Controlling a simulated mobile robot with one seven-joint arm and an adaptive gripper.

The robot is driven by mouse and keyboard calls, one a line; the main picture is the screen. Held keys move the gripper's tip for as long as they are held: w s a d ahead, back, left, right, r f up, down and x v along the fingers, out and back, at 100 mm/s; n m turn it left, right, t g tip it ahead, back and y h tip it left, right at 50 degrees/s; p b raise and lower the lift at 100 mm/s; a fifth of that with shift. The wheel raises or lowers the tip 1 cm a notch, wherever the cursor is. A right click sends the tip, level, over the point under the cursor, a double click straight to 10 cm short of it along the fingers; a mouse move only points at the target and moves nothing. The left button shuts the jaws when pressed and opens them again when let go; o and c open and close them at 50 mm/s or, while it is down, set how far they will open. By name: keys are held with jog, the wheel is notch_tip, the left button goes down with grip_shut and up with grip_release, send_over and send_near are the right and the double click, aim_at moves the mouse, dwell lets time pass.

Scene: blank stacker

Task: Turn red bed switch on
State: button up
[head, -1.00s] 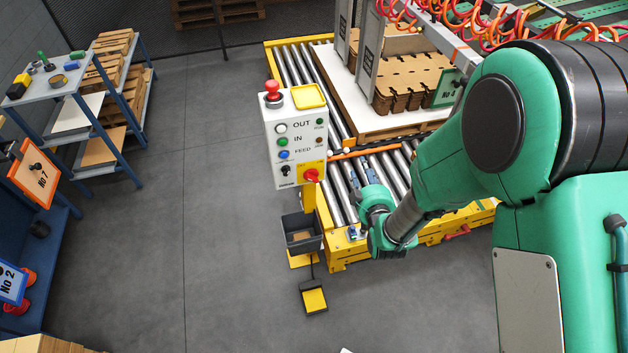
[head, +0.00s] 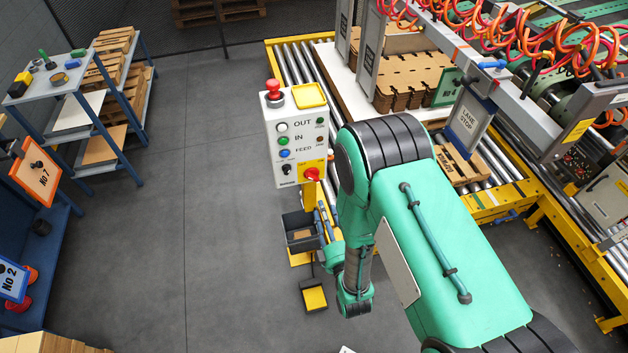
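The grey control box (head: 270,150) stands on a yellow post, left of my arm. A red rotary knob (head: 312,174) sits on a yellow plate at its lower right; its lettering is too small to read and I cannot tell its setting. A black switch (head: 286,169) is left of it. White, green and blue buttons are labelled OUT, IN and FEED. A red mushroom button (head: 273,88) stands on top. My green arm reaches close to the right of the box and bends down to its wrist below. My gripper's fingers do not show.
A grey bin (head: 301,232) and a yellow foot pedal (head: 314,298) are below the box. A roller conveyor (head: 297,62) with a loaded pallet lies behind and right. A blue shelf cart (head: 62,82) stands far left. The grey floor left of the box is clear.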

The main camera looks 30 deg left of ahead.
aim_at(313, 179)
jog(key=x, duration=1.3)
jog(key=shift+w+a+f, duration=0.1)
jog(key=shift+w+a, duration=0.15)
jog(key=shift+w, duration=0.05)
jog(key=shift+c, duration=0.2)
grip_shut()
